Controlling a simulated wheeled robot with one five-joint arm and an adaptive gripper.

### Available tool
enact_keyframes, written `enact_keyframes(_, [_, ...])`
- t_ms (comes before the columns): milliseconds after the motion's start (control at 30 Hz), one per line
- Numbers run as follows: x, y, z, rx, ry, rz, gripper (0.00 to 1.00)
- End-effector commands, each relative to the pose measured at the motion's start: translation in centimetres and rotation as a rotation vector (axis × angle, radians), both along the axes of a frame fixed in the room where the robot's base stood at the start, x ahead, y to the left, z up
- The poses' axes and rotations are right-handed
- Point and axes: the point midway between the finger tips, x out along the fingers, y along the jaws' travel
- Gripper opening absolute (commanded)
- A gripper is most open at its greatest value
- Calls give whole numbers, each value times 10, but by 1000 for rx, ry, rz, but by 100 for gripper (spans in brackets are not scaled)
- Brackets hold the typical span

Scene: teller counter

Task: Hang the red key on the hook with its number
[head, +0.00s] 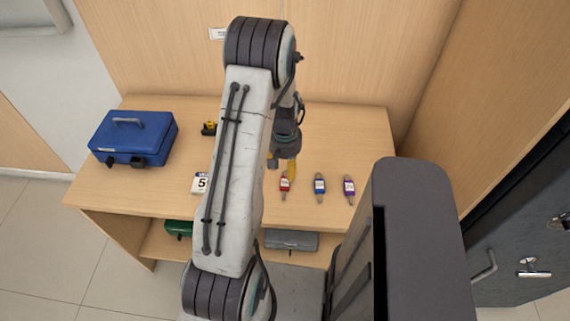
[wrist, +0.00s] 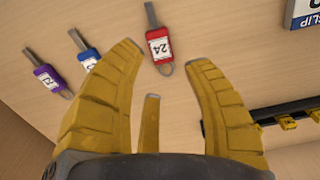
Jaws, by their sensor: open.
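The red key (head: 285,184) lies flat on the counter just in front of my gripper (head: 292,168) in the head view. In the wrist view the red key (wrist: 160,46) has a white label reading 24, with its ring towards me. My gripper (wrist: 164,58) is open and empty, its yellow fingers spread either side of the red tag in the picture. I cannot tell how far above the counter they are. A black rail with yellow hooks (wrist: 285,119) shows at the right of the wrist view; its numbers are not readable. In the head view my arm hides most of it.
A blue-tagged key (head: 320,187) and a purple-tagged key (head: 349,189) lie right of the red one. A blue cash box (head: 133,138) stands at the left. A shelf below holds a grey box (head: 291,241).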

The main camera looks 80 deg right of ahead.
Motion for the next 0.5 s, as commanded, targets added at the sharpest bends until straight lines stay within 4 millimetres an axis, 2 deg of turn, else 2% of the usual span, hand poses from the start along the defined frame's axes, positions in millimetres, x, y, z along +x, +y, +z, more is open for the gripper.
enact_keyframes(500, [0,0,-40,1,0,0,46])
